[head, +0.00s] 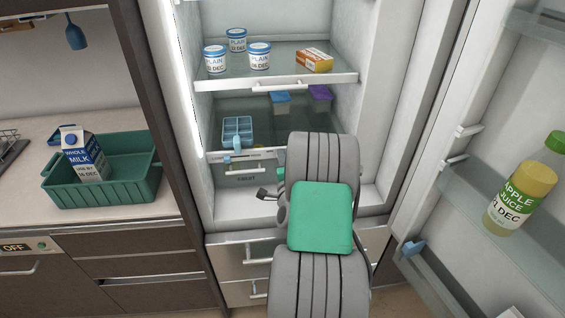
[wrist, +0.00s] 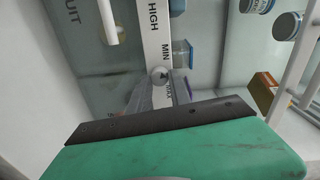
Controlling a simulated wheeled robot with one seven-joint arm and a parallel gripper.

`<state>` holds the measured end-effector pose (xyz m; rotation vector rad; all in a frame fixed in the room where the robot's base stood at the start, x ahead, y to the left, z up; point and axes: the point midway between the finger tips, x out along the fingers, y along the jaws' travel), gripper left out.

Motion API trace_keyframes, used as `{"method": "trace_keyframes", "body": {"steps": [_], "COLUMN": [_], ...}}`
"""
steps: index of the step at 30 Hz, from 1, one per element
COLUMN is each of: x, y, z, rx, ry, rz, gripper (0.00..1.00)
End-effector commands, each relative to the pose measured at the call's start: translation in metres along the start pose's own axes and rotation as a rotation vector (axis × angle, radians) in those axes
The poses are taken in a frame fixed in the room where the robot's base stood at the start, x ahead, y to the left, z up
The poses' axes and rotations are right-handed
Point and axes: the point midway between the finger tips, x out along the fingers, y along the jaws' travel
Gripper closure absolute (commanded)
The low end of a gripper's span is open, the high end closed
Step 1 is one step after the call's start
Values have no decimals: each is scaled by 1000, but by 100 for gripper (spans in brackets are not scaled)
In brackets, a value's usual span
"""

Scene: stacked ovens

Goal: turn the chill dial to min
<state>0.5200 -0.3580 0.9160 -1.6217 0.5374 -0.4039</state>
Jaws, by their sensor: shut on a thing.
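The chill dial (wrist: 160,74) is a small pale round knob on a white strip (wrist: 152,35) in the wrist view. The words MIN and MAX stand beside it, and HIGH is further along the strip. My gripper (wrist: 162,85) has its grey fingers closed about the knob, partly hiding it and the MAX lettering. Which mark the dial points to cannot be read.
The fridge door (head: 425,130) stands open at right, with apple juice (head: 520,198) in it. Yogurt pots (head: 215,59) and an orange box (head: 314,60) sit on the upper shelf (head: 280,83). A blue tray (head: 237,131) is on the lower shelf. The fruit drawer (head: 245,178) is below.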

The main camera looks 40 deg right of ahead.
Motion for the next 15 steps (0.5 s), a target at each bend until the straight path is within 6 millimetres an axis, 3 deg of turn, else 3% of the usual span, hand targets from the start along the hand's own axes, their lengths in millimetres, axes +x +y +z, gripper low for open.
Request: {"method": "trace_keyframes", "body": {"steps": [15], "x": [0], "y": [0], "z": [0], "rx": [-92], "ry": [4], "rz": [1], "gripper": [100]}}
